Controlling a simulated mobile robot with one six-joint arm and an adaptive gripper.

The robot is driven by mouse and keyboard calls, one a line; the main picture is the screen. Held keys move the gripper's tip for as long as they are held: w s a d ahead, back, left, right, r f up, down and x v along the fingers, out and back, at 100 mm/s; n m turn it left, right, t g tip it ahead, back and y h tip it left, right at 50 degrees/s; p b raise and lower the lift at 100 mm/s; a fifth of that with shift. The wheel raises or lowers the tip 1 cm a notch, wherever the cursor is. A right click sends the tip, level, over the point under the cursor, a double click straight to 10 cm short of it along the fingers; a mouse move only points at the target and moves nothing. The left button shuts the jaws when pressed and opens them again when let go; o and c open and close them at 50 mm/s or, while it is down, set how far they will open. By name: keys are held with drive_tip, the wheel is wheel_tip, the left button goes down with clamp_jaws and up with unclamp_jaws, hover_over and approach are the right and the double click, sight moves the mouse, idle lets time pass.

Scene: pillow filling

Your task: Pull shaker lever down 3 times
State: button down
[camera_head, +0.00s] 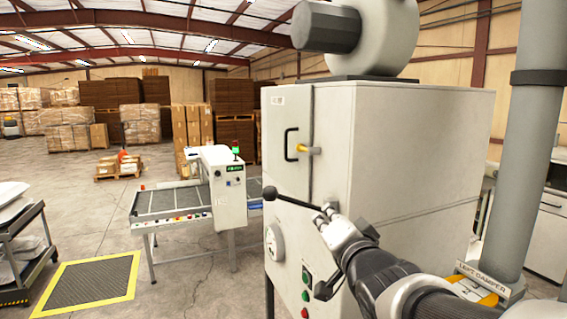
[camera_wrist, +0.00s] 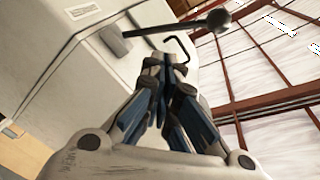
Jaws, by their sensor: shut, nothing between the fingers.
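The shaker lever (camera_head: 295,200) is a thin dark rod with a black ball at its end on the front of a tall cream machine cabinet (camera_head: 420,165). In the head view it sticks out to the left, its ball end slightly higher. My gripper (camera_head: 326,212) is near the lever's cabinet end, its fingers shut and empty. In the wrist view the lever (camera_wrist: 175,27) crosses beyond the fingertips of my gripper (camera_wrist: 164,62), with the ball at upper right. The fingertips look close to the rod; I cannot tell whether they touch. My arm hides the lever's mount in the head view.
The cabinet has a black door handle (camera_head: 290,144), a round dial (camera_head: 273,243) and several buttons (camera_head: 306,278) below. A conveyor (camera_head: 175,201) stands to the left. A yellow-edged floor mat (camera_head: 88,282) and a cart (camera_head: 30,245) are at lower left. A grey duct (camera_head: 530,140) stands at right.

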drive_tip(key=shift+t+y, duration=0.7)
drive_tip(key=shift+y, duration=0.1)
drive_tip(key=r, duration=0.1)
drive_tip(key=w+a+r+p, duration=0.1)
drive_tip(key=r, duration=0.1)
drive_tip(key=w+a+r, duration=0.1)
drive_tip(key=r, duration=0.1)
drive_tip(key=shift+a+r+p, duration=0.1)
drive_tip(key=shift+p, duration=0.25)
drive_tip(key=r+p, duration=0.1)
drive_tip(key=p, duration=0.2)
hover_over(296, 201)
drive_tip(key=s+a+f, duration=0.2)
drive_tip(key=shift+s+f+p, duration=0.1)
drive_tip(key=shift+s+p, duration=0.25)
